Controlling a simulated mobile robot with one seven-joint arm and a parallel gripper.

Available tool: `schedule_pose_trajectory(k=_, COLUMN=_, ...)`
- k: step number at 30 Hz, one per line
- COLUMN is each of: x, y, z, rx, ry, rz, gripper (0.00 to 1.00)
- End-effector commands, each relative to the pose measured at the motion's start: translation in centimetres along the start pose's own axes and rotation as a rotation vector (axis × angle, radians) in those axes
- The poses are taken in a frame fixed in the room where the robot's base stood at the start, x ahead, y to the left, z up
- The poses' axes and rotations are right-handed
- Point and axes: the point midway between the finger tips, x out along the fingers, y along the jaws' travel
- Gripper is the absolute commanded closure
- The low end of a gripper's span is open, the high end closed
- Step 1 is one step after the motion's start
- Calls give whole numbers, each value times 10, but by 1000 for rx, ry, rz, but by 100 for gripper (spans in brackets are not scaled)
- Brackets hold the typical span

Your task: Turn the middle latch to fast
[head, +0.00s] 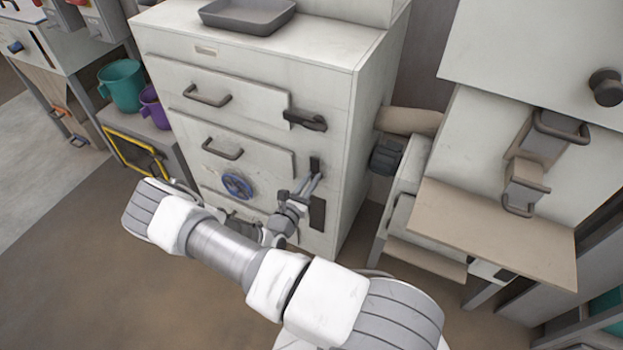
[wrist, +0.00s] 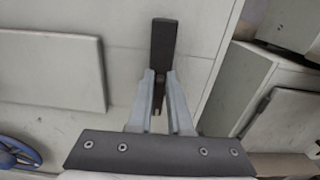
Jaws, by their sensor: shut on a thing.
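The middle latch (head: 315,164) is a dark bar at the right edge of the cabinet's middle panel (head: 240,151). It stands upright; the wrist view shows its upper part (wrist: 163,42) rising straight above the fingertips. My gripper (head: 313,179) is shut on the lower part of the latch, with one grey finger on each side; it also shows in the wrist view (wrist: 161,76).
The top latch (head: 305,121) lies level across the top panel's edge. The bottom latch (head: 317,213) stands upright just below my gripper. A blue handwheel (head: 237,186) is to the left. A beige-topped machine (head: 490,225) stands to the right.

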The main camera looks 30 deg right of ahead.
Motion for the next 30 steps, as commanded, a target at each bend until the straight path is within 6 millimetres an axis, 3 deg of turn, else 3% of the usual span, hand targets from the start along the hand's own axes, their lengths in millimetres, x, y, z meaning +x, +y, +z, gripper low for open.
schedule_pose_trajectory(k=8, x=0, y=4, z=0, rx=-167, ry=-1, rz=1, gripper=100)
schedule_pose_trajectory(k=30, x=0, y=21, z=-10, rx=-860, ry=-1, rz=1, gripper=100)
